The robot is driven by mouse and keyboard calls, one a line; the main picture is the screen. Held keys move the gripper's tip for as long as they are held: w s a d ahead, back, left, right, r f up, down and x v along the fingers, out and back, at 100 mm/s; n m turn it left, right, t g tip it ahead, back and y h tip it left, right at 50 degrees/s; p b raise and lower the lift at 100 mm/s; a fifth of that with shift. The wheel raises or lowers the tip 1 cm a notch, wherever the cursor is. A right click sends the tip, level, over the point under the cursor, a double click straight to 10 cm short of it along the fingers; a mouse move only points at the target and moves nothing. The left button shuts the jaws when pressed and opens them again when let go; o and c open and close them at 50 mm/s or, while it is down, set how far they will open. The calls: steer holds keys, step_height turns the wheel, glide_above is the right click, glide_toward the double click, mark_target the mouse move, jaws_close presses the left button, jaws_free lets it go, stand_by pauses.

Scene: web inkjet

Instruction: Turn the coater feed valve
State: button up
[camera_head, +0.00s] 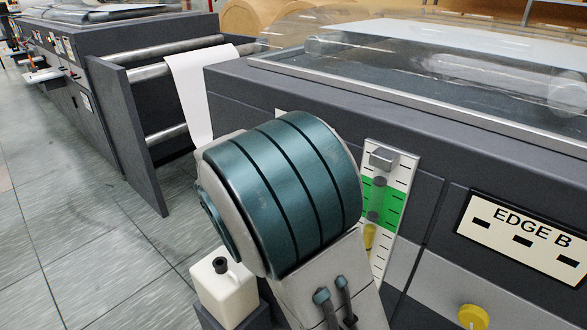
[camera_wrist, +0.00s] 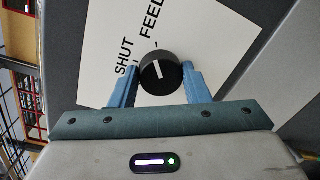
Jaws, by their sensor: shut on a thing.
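The coater feed valve is a round black knob (camera_wrist: 157,75) with a white pointer line, in the middle of the wrist view. It sits on a white plate (camera_wrist: 105,35) lettered SHUT and FEED. The pointer line points up and slightly left in that view, toward the lettering; I cannot tell exactly which mark it meets. My gripper (camera_wrist: 160,84) has its two blue fingers closed on either side of the knob, gripping it. In the head view my arm hides the gripper and the knob.
In the head view, the dark machine housing (camera_head: 300,105) has a clear cover, a green and white gauge (camera_head: 385,205), an EDGE B plate (camera_head: 520,238) and a yellow knob (camera_head: 472,317). A white jug (camera_head: 224,291) stands beside my arm. Tiled floor (camera_head: 60,215) is open at left.

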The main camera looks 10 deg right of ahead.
steer(key=shift+f+m+b, duration=0.1)
steer(key=shift+m+b, duration=0.7)
steer(key=shift+b, duration=0.2)
steer(key=o, duration=1)
steer(key=shift+c, duration=0.2)
steer(key=v, duration=1.3)
steer(key=shift+s+a+b, duration=0.3)
steer(key=shift+d, duration=0.1)
